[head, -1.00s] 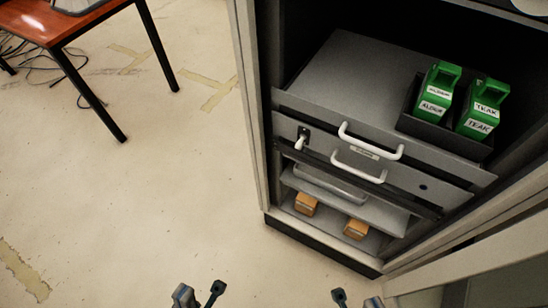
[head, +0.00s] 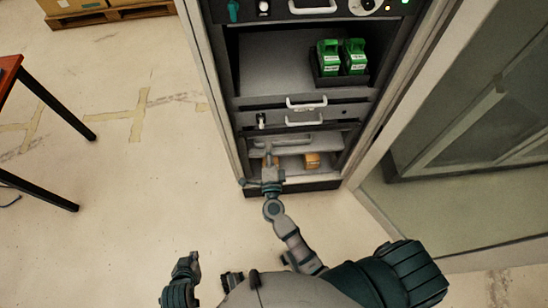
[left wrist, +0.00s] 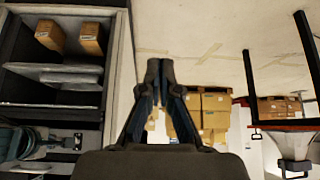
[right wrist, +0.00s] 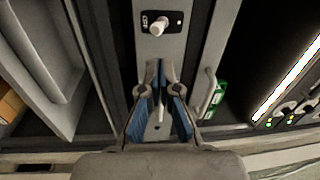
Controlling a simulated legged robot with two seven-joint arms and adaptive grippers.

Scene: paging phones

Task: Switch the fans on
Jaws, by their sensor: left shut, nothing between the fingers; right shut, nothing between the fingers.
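A black switch plate with a white lever (head: 261,121) sits at the left end of a grey drawer front in the rack (head: 215,110). The lever points down.
White handles (head: 307,103) stick out beside the switch. Green boxes (head: 342,57) stand on the shelf above, and orange blocks (head: 311,160) on the low shelf. The top panel has a teal knob (head: 233,10) and another white lever (head: 263,7). A glass door (head: 450,110) is at right.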

